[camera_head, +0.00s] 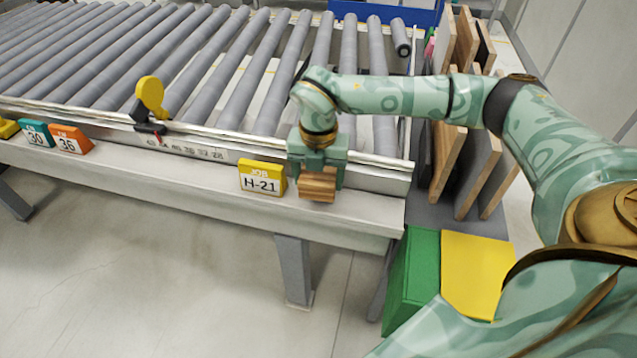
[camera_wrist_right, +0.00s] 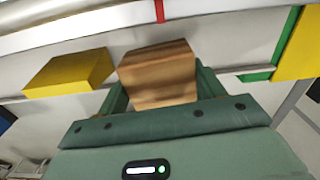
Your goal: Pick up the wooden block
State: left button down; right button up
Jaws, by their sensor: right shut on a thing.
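The wooden block (camera_head: 318,185) is brown with darker grain. It is between the fingers of my right gripper (camera_head: 316,172), which is shut on it at the front ledge of the roller conveyor. In the right wrist view the block (camera_wrist_right: 158,74) sits between the two green fingers of my gripper (camera_wrist_right: 160,92). I cannot tell whether the block touches the ledge. My left gripper is not in view.
A yellow H-21 sign (camera_head: 262,177) stands just left of the block. The roller conveyor (camera_head: 205,60) lies behind. Upright boards (camera_head: 478,165) stand in a rack at right, with green (camera_head: 412,275) and yellow (camera_head: 478,270) boxes below. Floor in front is clear.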

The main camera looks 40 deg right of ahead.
jog(key=s+d+r+p, duration=0.3)
jog(key=s+d+r, duration=0.6)
jog(key=s+r, duration=0.15)
jog(key=a+f+m, duration=0.1)
jog(key=a+m, duration=1.6)
jog(key=m, duration=1)
jog(key=shift+s, duration=0.25)
jog(key=shift+f, duration=0.1)
